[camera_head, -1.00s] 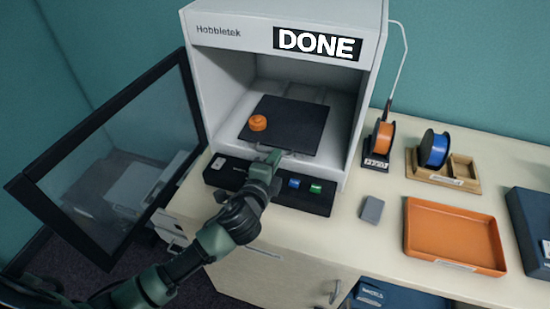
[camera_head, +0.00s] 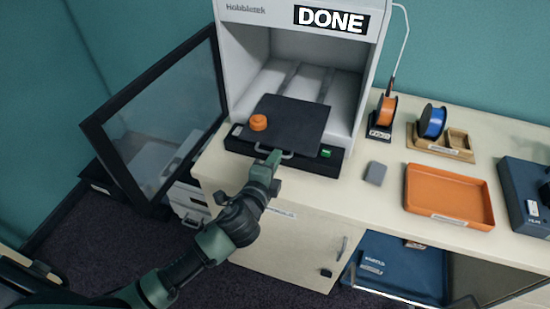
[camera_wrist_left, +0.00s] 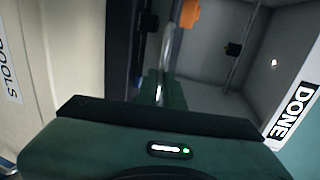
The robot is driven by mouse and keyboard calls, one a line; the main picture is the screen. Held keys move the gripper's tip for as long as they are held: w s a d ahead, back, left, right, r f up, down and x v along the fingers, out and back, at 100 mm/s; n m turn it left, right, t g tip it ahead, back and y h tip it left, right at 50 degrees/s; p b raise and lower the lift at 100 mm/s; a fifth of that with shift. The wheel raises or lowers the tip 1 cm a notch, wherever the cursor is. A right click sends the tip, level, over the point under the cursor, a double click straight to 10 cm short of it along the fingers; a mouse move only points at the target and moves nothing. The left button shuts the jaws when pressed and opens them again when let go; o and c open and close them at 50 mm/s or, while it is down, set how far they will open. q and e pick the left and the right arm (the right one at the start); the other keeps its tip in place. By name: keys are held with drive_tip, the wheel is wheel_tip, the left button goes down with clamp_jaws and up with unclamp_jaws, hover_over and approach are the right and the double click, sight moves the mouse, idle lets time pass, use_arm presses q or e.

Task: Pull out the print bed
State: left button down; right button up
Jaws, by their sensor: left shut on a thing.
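The dark print bed (camera_head: 290,125) juts out of the front of the white printer (camera_head: 253,45), over its black control panel. A small orange printed object (camera_head: 258,122) sits on the bed's left part; its orange side also shows in the left wrist view (camera_wrist_left: 190,13). My left gripper (camera_head: 272,160) is shut on the metal handle (camera_head: 288,155) at the bed's front edge. The handle also shows as a bright bar in the left wrist view (camera_wrist_left: 167,50). The printer's display (camera_head: 331,20) reads DONE. My right gripper is not in view.
The printer's glass door (camera_head: 160,120) stands open at the left. On the counter to the right are a grey block (camera_head: 376,173), an orange tray (camera_head: 449,195), orange (camera_head: 387,110) and blue (camera_head: 432,121) spools and a dark blue box (camera_head: 528,190). A blue bin (camera_head: 400,265) sits below.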

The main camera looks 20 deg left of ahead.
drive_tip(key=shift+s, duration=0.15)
use_arm(q)
drive_tip(key=c, duration=1.8)
unclamp_jaws()
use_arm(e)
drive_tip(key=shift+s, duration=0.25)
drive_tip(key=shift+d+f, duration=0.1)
